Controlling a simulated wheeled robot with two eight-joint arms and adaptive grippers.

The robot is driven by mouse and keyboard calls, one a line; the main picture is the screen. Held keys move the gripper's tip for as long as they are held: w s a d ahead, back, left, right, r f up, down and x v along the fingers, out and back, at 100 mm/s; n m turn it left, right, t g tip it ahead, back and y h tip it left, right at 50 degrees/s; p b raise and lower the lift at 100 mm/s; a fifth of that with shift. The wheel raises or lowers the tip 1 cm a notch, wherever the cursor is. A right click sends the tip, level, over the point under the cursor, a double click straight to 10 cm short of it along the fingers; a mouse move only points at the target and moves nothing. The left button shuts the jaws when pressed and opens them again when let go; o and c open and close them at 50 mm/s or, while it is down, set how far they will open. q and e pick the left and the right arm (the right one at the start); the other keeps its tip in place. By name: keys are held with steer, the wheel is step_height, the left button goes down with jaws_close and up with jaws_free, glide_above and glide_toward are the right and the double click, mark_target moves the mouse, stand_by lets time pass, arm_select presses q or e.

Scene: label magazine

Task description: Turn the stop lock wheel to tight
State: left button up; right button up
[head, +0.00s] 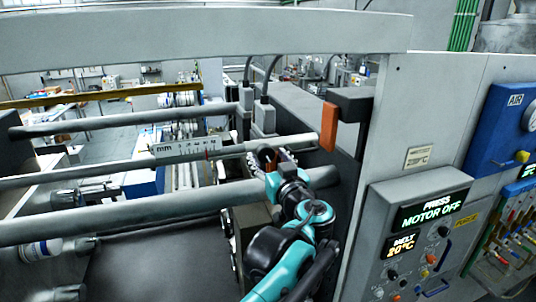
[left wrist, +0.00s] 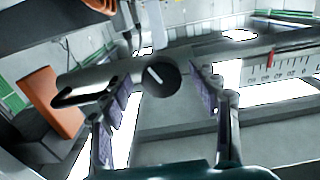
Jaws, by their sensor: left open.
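The stop lock wheel appears to be the dark round knob (left wrist: 160,78) with a white line across its face, in the left wrist view. The white line runs slanted. My left gripper (left wrist: 165,98) is open, with one finger on each side of the knob and visible gaps between. No contact shows. In the head view my left gripper (head: 277,160) is at the rods, beside the end of the mm scale (head: 186,147), and it largely hides the wheel. My right gripper is not in view.
An orange block (head: 329,126) hangs from a dark bracket right of the gripper; it also shows in the left wrist view (left wrist: 54,102). Long grey rods (head: 120,214) cross from the left. A control panel (head: 420,235) reading MOTOR OFF stands at the right.

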arm_select(q)
steer(key=shift+w+a, duration=0.1)
steer(key=shift+w, duration=0.1)
steer(key=c, duration=1.1)
steer(key=shift+c, duration=0.2)
